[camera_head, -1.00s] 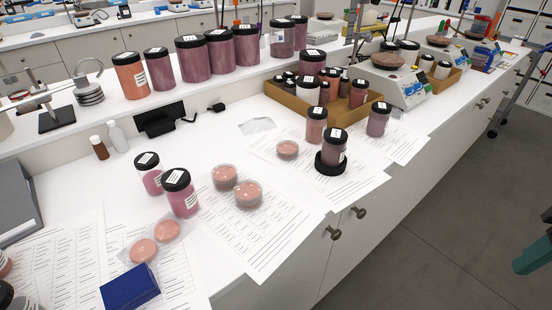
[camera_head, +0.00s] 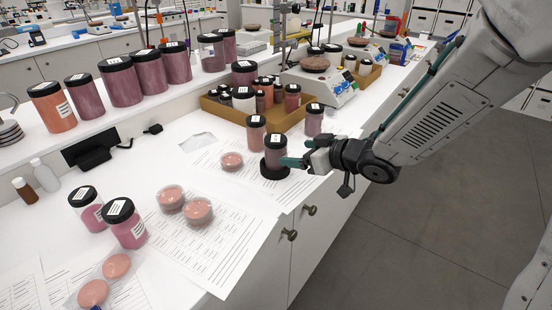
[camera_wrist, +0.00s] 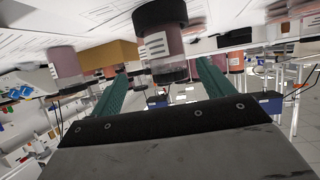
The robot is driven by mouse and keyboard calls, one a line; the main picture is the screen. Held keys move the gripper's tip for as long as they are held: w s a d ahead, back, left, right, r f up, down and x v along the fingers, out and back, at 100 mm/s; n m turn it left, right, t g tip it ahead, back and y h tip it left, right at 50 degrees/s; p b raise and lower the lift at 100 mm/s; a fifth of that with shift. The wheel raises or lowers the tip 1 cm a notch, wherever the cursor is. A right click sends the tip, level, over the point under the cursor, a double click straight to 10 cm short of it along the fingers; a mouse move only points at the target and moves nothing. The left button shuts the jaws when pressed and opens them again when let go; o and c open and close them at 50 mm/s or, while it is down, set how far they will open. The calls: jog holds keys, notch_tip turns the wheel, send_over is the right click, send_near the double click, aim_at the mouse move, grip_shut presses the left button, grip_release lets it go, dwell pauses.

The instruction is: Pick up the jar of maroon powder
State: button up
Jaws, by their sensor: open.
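The jar of maroon powder (camera_head: 276,152) has a black lid and stands upright in a black ring-shaped base (camera_head: 273,171) on a paper sheet near the bench's front edge. My gripper (camera_head: 292,161) reaches in from the right at the height of the jar, with a teal finger close against its right side. In the wrist view, which is upside down, the labelled jar (camera_wrist: 161,44) shows between the two teal fingers of my gripper (camera_wrist: 160,75), with the base above it. The fingers are open. Whether either one touches the jar I cannot tell.
A cardboard tray (camera_head: 285,119) of small jars is further back. Petri dishes (camera_head: 232,161) and two pink jars (camera_head: 126,223) are to the left.

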aim_at(285, 152)
jog(key=shift+y, duration=0.3)
jog(key=x, duration=0.8)
jog(key=shift+s+a+f, duration=0.1)
jog(key=shift+s+a, duration=0.1)
jog(key=shift+a, duration=0.2)
jog(key=c, duration=1.2)
